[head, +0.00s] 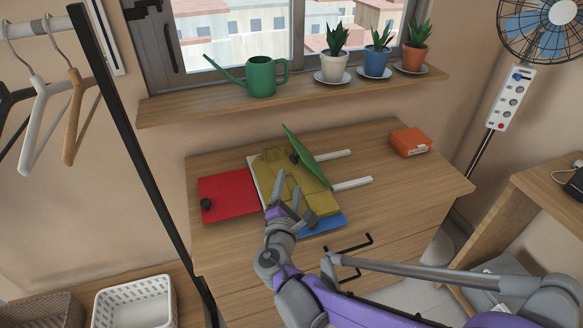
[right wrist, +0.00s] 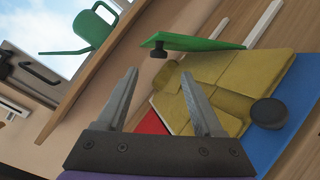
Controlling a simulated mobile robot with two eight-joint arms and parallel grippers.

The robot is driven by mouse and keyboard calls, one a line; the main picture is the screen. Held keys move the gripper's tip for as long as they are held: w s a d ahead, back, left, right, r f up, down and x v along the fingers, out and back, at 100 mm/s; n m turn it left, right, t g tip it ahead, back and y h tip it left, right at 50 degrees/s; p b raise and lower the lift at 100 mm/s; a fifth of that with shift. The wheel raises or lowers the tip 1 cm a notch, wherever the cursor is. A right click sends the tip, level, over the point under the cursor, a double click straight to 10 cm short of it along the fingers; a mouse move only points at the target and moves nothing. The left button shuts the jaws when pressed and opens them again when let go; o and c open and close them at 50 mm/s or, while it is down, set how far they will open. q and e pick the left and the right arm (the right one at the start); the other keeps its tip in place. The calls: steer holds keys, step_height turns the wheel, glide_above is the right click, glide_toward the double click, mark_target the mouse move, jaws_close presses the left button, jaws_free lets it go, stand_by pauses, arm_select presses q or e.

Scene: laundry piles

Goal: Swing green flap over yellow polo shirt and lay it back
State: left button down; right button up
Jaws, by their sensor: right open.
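The yellow polo shirt (head: 270,168) lies folded on the folding board on the dresser; it also shows in the right wrist view (right wrist: 215,70). The green flap (head: 312,168) is raised and tilted at the shirt's right side, seen nearly edge-on; its black knob (right wrist: 159,52) shows in the right wrist view. The red flap (head: 228,193) lies flat to the left, and the blue flap (head: 322,225) shows at the near side. My right gripper (head: 287,198) is open and empty, above the shirt's near left part, apart from the green flap. My left gripper is out of view.
Two white bars (head: 350,184) stick out to the right of the board. An orange box (head: 410,142) sits at the dresser's back right. The windowsill (head: 180,107) behind holds a green watering can (head: 262,77) and potted plants.

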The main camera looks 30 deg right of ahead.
mark_target(293, 159)
steer(key=b+x, duration=0.1)
steer(key=x, duration=0.9)
steer(key=shift+w+d+r, duration=0.1)
steer(key=shift+w+d, duration=0.1)
steer(key=shift+w, duration=0.1)
jaws_close()
stand_by(1.0)
